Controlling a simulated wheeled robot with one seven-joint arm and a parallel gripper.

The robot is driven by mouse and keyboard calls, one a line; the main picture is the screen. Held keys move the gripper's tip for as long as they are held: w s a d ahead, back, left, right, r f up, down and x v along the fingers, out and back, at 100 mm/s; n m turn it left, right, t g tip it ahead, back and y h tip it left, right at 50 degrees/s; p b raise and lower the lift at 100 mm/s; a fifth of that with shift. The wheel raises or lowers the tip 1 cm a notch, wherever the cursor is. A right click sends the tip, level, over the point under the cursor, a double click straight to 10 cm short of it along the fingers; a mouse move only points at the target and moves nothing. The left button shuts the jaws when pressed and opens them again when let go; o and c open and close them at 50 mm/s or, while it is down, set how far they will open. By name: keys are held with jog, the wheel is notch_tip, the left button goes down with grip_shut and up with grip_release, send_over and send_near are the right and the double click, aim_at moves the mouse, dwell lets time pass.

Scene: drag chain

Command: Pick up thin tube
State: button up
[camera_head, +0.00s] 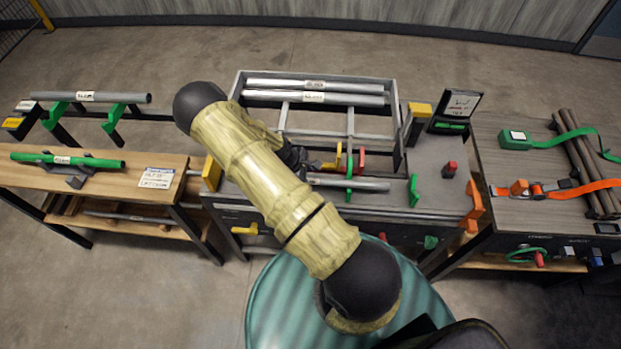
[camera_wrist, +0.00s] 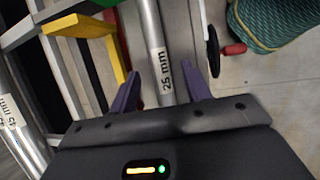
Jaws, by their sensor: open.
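A thin grey tube labelled 25 mm (camera_wrist: 154,32) runs down the middle of the wrist view. It appears to be the short grey tube (camera_head: 365,185) lying on the middle bench in the head view, beside green and red upright pieces. My gripper (camera_wrist: 161,72) is open, with one purple finger on each side of the tube in the wrist view. I cannot tell whether the fingers touch it or how far above it they are. In the head view my arm hides most of the gripper and the tube's left end.
A grey frame (camera_head: 237,87) holds more labelled tubes (camera_head: 315,86) behind. Yellow (camera_wrist: 77,27) and red (camera_wrist: 106,3) pieces stand left of the tube. A green tube (camera_head: 100,162) lies on the left wooden bench (camera_head: 172,164). Straps and dark rods (camera_head: 590,170) occupy the right bench.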

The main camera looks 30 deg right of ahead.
aim_at(311, 181)
jog(key=shift+x, duration=1.1)
grip_shut()
